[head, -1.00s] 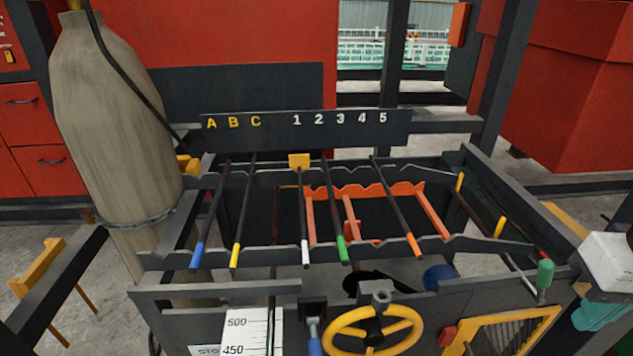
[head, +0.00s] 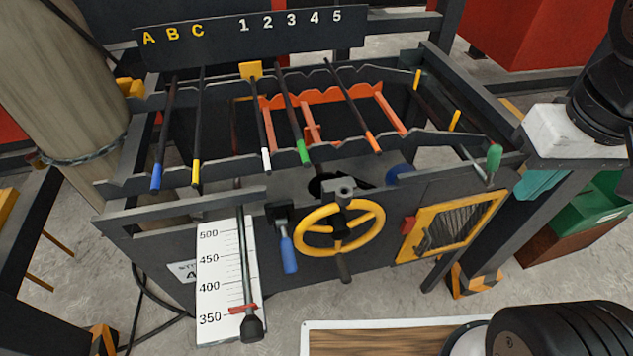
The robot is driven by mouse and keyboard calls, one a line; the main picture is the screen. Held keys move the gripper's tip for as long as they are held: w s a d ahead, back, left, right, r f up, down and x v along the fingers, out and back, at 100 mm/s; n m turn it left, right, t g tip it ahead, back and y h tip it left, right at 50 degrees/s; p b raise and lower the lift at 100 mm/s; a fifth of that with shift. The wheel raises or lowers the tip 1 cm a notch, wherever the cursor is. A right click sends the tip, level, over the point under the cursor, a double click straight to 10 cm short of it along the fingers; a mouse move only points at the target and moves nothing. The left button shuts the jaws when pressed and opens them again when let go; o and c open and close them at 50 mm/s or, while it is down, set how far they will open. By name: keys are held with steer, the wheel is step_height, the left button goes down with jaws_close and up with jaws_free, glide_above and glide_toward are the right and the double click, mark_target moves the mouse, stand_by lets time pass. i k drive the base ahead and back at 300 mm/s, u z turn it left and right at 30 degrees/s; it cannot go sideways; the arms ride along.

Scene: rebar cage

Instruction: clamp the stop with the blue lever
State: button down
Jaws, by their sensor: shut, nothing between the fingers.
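The blue lever (head: 288,252) hangs down, slightly tilted, from a dark clamp block (head: 279,213) on the front panel, left of the yellow handwheel (head: 304,235). To its left is a white scale (head: 210,270) marked 500, 450, 400 and 350. A long dark rod (head: 245,262) with a black knob (head: 252,329) runs down over the scale. A red marker (head: 243,308) sits by the rod just above the 350 mark. A label (head: 183,271) is partly hidden behind the scale. Black parts of my arm show at the right; my gripper's fingers are not visible.
Rods with coloured tips lie across the notched rack (head: 200,180). A green-handled lever (head: 494,157) and yellow-framed mesh guard (head: 455,228) are at the right. A wood-topped board (head: 380,340) lies low in front. The floor between board and panel looks clear.

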mark_target(287, 251)
steer(key=u, duration=0.2)
steer(key=k, duration=0.25)
steer(key=u, duration=0.95)
steer(key=k, duration=1.5)
steer(key=z, duration=0.65)
